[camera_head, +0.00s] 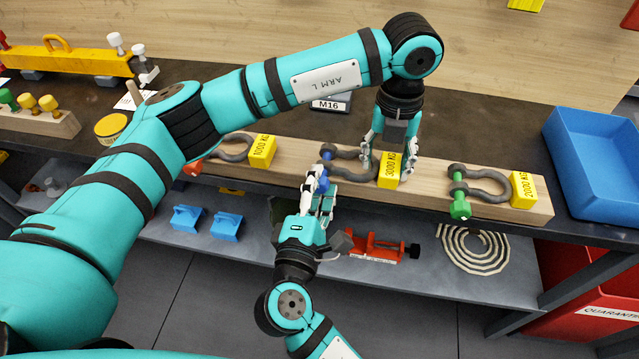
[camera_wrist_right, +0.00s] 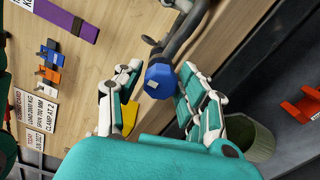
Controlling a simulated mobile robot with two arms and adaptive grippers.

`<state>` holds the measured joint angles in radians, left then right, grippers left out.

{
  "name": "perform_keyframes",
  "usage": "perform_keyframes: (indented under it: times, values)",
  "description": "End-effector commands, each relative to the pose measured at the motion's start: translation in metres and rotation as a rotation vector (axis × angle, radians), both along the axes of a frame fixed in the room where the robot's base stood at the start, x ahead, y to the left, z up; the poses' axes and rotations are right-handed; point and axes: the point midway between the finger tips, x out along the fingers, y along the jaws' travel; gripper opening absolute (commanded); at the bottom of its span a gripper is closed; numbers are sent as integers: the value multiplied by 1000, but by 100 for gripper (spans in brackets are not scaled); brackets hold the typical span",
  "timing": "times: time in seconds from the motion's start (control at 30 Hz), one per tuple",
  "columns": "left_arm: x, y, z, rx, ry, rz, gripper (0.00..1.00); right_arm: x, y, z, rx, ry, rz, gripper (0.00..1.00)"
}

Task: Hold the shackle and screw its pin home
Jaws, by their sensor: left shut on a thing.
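The 3000 KG shackle (camera_head: 345,154), dark grey with a yellow tag (camera_head: 389,170), lies on the wooden beam (camera_head: 290,176). My left gripper (camera_head: 388,158) reaches down from above and is shut on the shackle near its tagged end; the exact contact is hard to see. The shackle's pin has a blue head (camera_wrist_right: 158,80) at the beam's front edge. My right gripper (camera_head: 321,184) comes from the front. In the right wrist view my right gripper (camera_wrist_right: 161,72) is open, its fingers either side of the blue head, with a gap on the left.
The 1000 KG shackle (camera_head: 236,150) lies to the left and the green-pinned 2000 KG shackle (camera_head: 484,184) to the right on the beam. A blue tray (camera_head: 590,205) stands at the right. A lower shelf (camera_head: 375,279) holds a red clamp (camera_head: 372,247).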

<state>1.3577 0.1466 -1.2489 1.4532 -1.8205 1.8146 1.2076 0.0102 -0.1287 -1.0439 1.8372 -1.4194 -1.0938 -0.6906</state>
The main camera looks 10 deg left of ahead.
Motion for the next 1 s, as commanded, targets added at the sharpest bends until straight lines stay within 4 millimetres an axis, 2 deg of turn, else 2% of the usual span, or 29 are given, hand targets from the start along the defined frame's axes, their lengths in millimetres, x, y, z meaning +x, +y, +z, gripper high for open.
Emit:
perform_keyframes:
  times: [0.1, 0.33, 0.47, 0.57, 0.8, 1.0]
  values:
    - [0, 1, -1, 2, 2, 2, 12, 1, -1, 0, -1, 0, -1, 55]
    - [-1, 1, -1, 2, 3, 2, 12, 0, -1, 0, -2, 0, -2, 55]
    - [-1, 0, -1, 2, 3, 2, 12, -8, 0, -1, -2, 2, -1, 55]
    - [-1, 0, -1, 2, 4, 2, 12, -24, 0, -1, -1, 4, -1, 55]
    - [-1, 0, -1, 2, 5, 2, 12, -77, 1, -1, -2, 4, 0, 55]
    - [-1, 0, -1, 2, 5, 2, 12, -108, 2, -1, -1, 2, -1, 55]
